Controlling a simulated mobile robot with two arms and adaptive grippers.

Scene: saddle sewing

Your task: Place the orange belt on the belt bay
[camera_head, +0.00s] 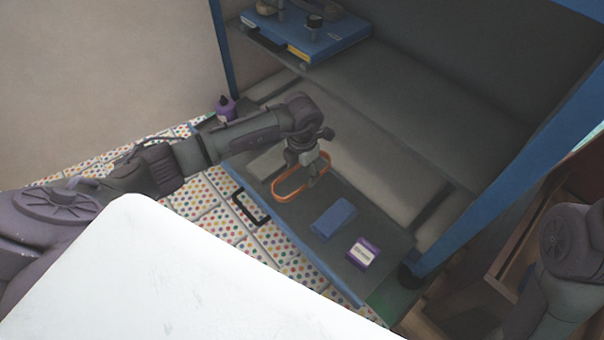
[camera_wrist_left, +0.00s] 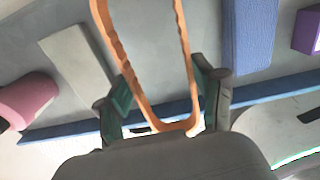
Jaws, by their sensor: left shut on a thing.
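The orange belt (camera_head: 276,191) is a thin elongated loop in the head view, over the dark pulled-out shelf (camera_head: 345,197). My left gripper (camera_head: 315,178) is at the belt's right end, pointing down. In the left wrist view, the belt (camera_wrist_left: 183,60) runs between the two green-padded fingers, and its rounded end is near the palm. My left gripper (camera_wrist_left: 164,95) is shut on the belt. I cannot tell whether the belt touches the shelf. I cannot pick out the belt bay with certainty. My right gripper is out of view; only part of that arm shows at the right.
A blue block (camera_head: 334,218) and a purple-and-white box (camera_head: 363,252) lie on the shelf, right of the belt. A purple bottle (camera_head: 226,108) stands at the back left. A blue frame post (camera_head: 510,205) rises at the right.

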